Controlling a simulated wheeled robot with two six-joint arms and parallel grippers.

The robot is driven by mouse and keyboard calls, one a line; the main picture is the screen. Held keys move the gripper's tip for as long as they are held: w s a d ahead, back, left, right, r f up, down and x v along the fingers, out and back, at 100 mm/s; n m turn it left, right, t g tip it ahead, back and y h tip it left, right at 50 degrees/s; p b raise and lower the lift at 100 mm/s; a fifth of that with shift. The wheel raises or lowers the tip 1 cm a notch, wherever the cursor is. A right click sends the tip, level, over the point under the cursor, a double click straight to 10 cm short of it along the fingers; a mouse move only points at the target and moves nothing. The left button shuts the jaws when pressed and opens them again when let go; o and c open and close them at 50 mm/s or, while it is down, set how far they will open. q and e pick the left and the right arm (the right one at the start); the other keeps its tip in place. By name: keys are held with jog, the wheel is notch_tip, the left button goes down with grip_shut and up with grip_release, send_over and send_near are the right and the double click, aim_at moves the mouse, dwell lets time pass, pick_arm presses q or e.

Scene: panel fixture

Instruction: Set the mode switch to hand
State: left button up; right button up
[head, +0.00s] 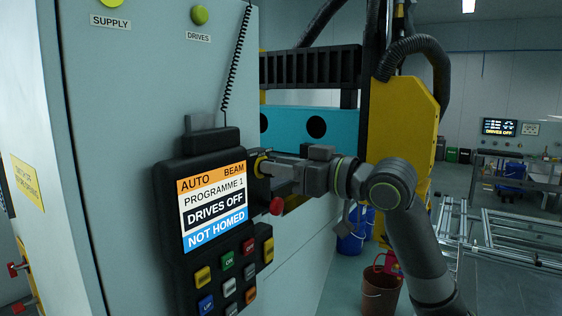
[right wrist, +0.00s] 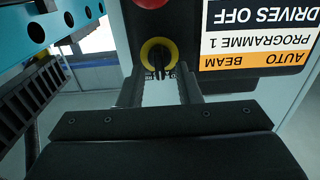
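The pendant (head: 168,215) hangs on the grey cabinet, and its screen (head: 212,207) reads AUTO, BEAM, PROGRAMME 1, DRIVES OFF, NOT HOMED. The mode switch is a black knob (right wrist: 158,62) in a yellow ring (right wrist: 158,44); a little of the ring (head: 258,164) shows beside the screen in the head view. My right gripper (head: 272,167) is at the switch. In the right wrist view its two fingers (right wrist: 160,77) are apart, one on each side of the knob, with gaps to it. Most lettering around the switch is hidden. My left gripper is not in view.
A red button (head: 276,206) sits on the pendant close below my right gripper, also at the top of the right wrist view (right wrist: 151,2). Several coloured keys (head: 228,261) lie below the screen. Behind are a teal machine beam (head: 290,127), a yellow housing (head: 405,120) and buckets (head: 380,292).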

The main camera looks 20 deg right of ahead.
jog(key=shift+w, duration=0.1)
grip_shut()
dwell(0.5)
jog(key=shift+a+f+n+b, duration=0.1)
jog(key=shift+n+b, duration=0.15)
jog(key=shift+n, duration=1.25)
jog(key=shift+a+r+n+b, duration=0.1)
jog(key=shift+n+b, duration=0.2)
jog(key=shift+n, duration=1.2)
jog(key=shift+a+f+n+b, duration=0.1)
jog(key=shift+n+b, duration=0.15)
jog(key=shift+n, duration=1.25)
grip_release()
jog(key=shift+s, duration=0.2)
